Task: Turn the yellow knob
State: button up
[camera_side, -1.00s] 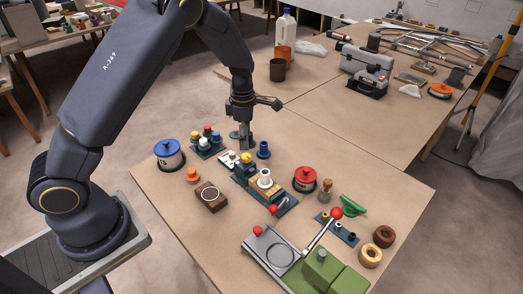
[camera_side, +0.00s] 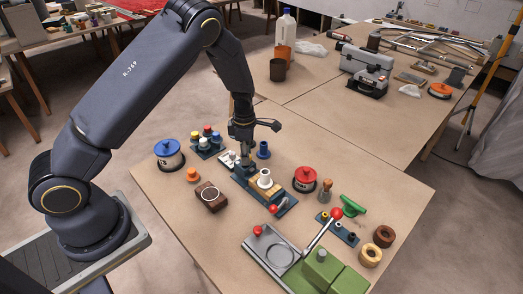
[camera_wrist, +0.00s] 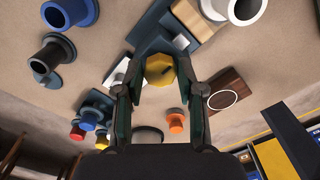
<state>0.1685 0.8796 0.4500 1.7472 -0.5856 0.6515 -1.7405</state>
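The yellow knob (camera_wrist: 159,70) shows in the wrist view as a faceted yellow cap with a dark mark on its top. It lies between the two fingertips of my gripper (camera_wrist: 160,72). The fingers stand apart on either side of it, and narrow gaps seem to show; light contact cannot be ruled out. In the side view my gripper (camera_side: 243,152) points down at the far end of the dark blue base (camera_side: 243,181), and its fingers hide the knob there.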

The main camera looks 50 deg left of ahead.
grip_shut()
